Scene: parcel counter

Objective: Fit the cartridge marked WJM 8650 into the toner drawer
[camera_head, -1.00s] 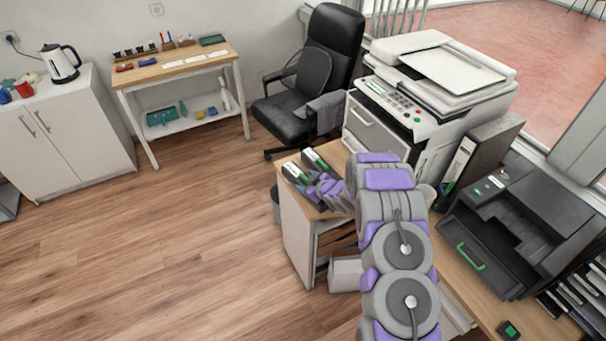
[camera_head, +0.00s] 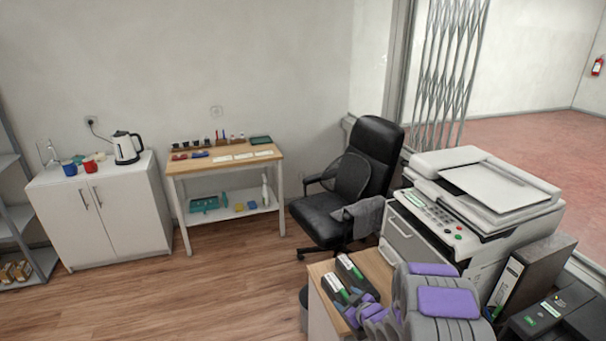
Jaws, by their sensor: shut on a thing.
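Two dark cartridges with white and green labels lie side by side on the wooden desk top: a nearer one (camera_head: 335,288) and a farther one (camera_head: 349,266). The markings are too small to read. My gripper (camera_head: 358,311) is at the near ends of the cartridges, shut on one of them, apparently the nearer; my arm partly hides the grasp. The large white copier (camera_head: 478,190) stands behind, to the right, with a handled front panel (camera_head: 402,232) closed. I cannot tell which panel is the toner drawer.
A black binder (camera_head: 527,272) and a black printer (camera_head: 560,318), partly cut off, stand right of my arm. A black office chair (camera_head: 340,205) stands behind the desk. A side table (camera_head: 222,160) and white cabinet (camera_head: 108,215) line the wall. The floor at left is clear.

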